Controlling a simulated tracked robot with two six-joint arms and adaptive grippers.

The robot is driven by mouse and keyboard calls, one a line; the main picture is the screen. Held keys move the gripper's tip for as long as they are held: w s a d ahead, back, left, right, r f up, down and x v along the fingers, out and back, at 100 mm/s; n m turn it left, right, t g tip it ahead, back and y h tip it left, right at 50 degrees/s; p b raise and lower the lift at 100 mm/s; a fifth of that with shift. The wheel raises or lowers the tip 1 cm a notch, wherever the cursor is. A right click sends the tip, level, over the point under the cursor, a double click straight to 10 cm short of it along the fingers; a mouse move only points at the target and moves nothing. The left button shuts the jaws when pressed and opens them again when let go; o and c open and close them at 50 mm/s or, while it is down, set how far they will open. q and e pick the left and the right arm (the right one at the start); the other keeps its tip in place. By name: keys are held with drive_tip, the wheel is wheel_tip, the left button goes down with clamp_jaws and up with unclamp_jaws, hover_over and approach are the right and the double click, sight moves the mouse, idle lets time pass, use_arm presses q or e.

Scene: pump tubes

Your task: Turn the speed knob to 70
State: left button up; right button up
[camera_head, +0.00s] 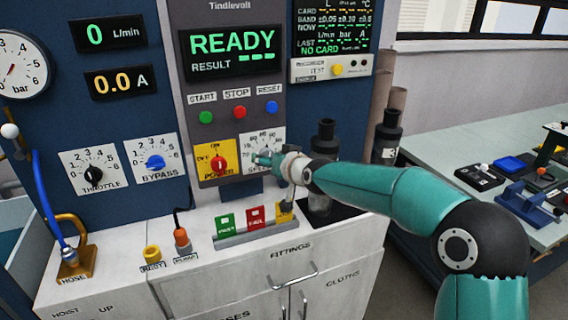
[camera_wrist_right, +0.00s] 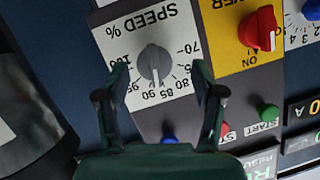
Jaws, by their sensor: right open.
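The speed dial (camera_wrist_right: 130,32) is a white plate marked SPEED % with a grey knob (camera_wrist_right: 154,62) in its middle, seen upside down in the right wrist view. The knob's narrow end points down in the picture, near the 85 to 90 marks. My right gripper (camera_wrist_right: 157,82) is open, with one finger on each side of the knob; I cannot tell whether they touch it. In the head view the right gripper (camera_head: 268,159) covers part of the speed dial (camera_head: 270,140), and the knob is hidden there. My left gripper is not in view.
The red power knob (camera_head: 218,163) on its yellow plate is just left of the speed dial. Green, red and blue buttons (camera_head: 238,111) sit above. A display (camera_head: 232,47) reads READY. Coloured cards (camera_head: 254,217) and a dark bottle (camera_head: 322,145) stand on the counter below.

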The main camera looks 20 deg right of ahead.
drive_tip(key=v, duration=0.8)
drive_tip(key=shift+s, duration=0.3)
drive_tip(key=shift+r, duration=0.25)
drive_tip(key=shift+c, duration=0.2)
drive_tip(key=s+f+t+h, duration=0.2)
drive_tip(key=s+f+t, duration=0.2)
drive_tip(key=s, duration=0.1)
drive_tip(key=w+p, duration=0.2)
drive_tip(key=w, duration=0.3)
drive_tip(key=w+p, duration=0.1)
drive_tip(key=w, duration=0.4)
drive_tip(key=w+a+p, duration=0.1)
drive_tip(key=w+p, duration=0.1)
drive_tip(key=w, duration=0.4)
drive_tip(key=shift+w+p, duration=0.1)
drive_tip(key=shift+p, duration=0.2)
